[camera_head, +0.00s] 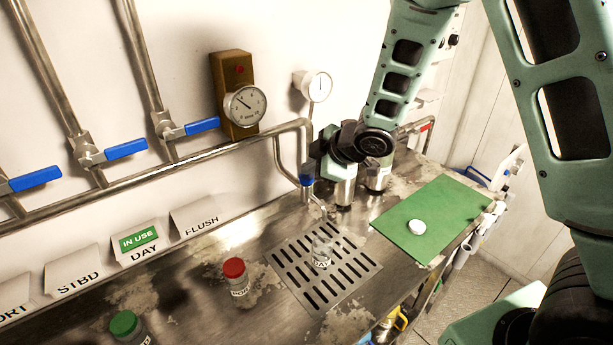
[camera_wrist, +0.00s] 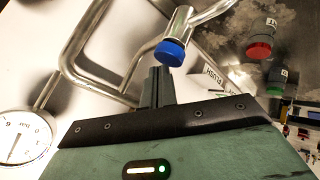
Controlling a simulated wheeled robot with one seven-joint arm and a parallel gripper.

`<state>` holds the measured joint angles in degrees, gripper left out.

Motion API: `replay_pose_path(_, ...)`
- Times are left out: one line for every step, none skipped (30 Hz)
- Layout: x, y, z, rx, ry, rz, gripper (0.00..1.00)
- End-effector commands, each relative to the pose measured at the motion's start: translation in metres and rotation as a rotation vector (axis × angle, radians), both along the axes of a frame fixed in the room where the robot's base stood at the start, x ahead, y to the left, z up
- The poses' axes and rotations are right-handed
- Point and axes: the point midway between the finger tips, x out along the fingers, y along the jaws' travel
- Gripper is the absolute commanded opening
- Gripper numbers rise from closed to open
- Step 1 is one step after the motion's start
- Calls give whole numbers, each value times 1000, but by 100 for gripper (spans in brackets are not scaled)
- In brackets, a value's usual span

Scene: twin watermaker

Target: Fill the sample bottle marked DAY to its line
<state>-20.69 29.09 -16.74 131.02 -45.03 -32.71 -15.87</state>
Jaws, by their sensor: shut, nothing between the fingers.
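A clear, uncapped sample bottle (camera_head: 321,252) stands upright on the slotted drain grate; its label looks like DAY, but its water level and line are too small to read. The sampling tap with its blue knob (camera_head: 306,172) hangs from the pipe, its spout above and close to the bottle. My gripper (camera_head: 314,157) is shut and empty at the blue knob. In the wrist view, the shut fingers (camera_wrist: 158,84) are beside the blue knob (camera_wrist: 170,53); I cannot tell if they touch it. A white cap (camera_head: 417,227) lies on the green mat (camera_head: 400,208).
A red-capped bottle (camera_head: 235,275) and a green-capped bottle (camera_head: 125,325) stand left on the bench. Several blue-handled valves (camera_head: 202,125) are on the wall pipe. Gauges (camera_head: 244,105) hang above. A green IN USE tag (camera_head: 139,239) sits on the DAY card (camera_head: 142,252).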

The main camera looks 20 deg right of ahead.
Motion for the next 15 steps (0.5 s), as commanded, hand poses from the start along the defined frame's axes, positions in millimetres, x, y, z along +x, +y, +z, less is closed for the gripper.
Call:
replay_pose_path(0, 0, -1, 0, 0, 0, 0)
replay_pose_path(0, 0, -2, 0, 0, 0, 0)
replay_pose_path(0, 0, -2, 0, 0, 0, 0)
replay_pose_path(0, 0, -2, 0, 0, 0, 0)
replay_pose_path(0, 0, -3, 0, 0, 0, 0)
replay_pose_path(0, 0, -3, 0, 0, 0, 0)
replay_pose_path(0, 0, -4, 0, 0, 0, 0)
replay_pose_path(0, 0, -4, 0, 0, 0, 0)
replay_pose_path(0, 0, -4, 0, 0, 0, 0)
replay_pose_path(0, 0, -5, 0, 0, 0, 0)
replay_pose_path(0, 0, -5, 0, 0, 0, 0)
replay_pose_path(0, 0, -6, 0, 0, 0, 0)
replay_pose_path(0, 0, -6, 0, 0, 0, 0)
replay_pose_path(0, 0, -6, 0, 0, 0, 0)
replay_pose_path(0, 0, -7, 0, 0, 0, 0)
